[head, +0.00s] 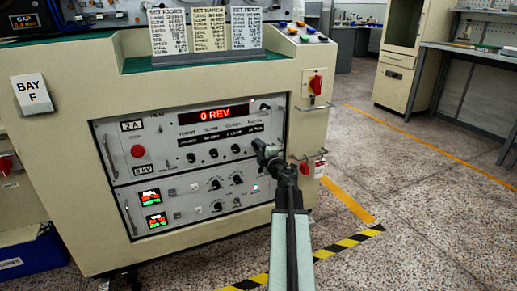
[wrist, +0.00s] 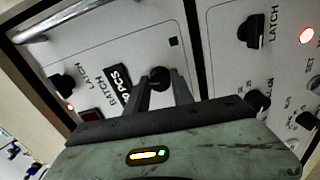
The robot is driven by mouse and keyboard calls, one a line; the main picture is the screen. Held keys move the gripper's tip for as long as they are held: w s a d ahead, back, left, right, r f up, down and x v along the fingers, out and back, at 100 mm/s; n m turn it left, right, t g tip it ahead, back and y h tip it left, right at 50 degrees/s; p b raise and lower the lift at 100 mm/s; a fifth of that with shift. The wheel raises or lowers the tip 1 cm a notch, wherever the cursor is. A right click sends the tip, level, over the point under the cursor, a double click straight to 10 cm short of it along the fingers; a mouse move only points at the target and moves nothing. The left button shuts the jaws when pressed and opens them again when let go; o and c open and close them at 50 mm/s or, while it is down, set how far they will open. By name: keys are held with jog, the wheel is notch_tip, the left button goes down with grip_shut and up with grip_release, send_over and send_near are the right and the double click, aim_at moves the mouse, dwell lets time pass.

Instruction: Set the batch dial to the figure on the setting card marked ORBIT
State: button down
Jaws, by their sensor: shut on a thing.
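My gripper (head: 262,152) is at the right side of the control panel. In the wrist view my gripper (wrist: 162,85) is shut on a dark round knob, the batch dial (wrist: 158,75), its fingers on either side. The word BATCH and a small dark window reading about 0 PCS (wrist: 120,79) lie left of it. In the head view my gripper hides the dial. Three white setting cards, the left (head: 168,32), middle (head: 209,30) and right (head: 246,28), stand on top of the machine.
A red display (head: 210,115) reads 0 REV above several black knobs. A knob marked LATCH (wrist: 251,31) and another dark knob (wrist: 63,85) flank the dial. A red switch (head: 315,84) and hooks are on the machine's right. Speckled floor (head: 430,210) is clear to the right.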

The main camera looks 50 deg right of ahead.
jog(key=c, duration=1.1)
grip_release()
jog(key=shift+s, duration=0.1)
jog(key=v, duration=0.7)
jog(key=shift+s, duration=0.3)
jog(key=shift+a, duration=0.1)
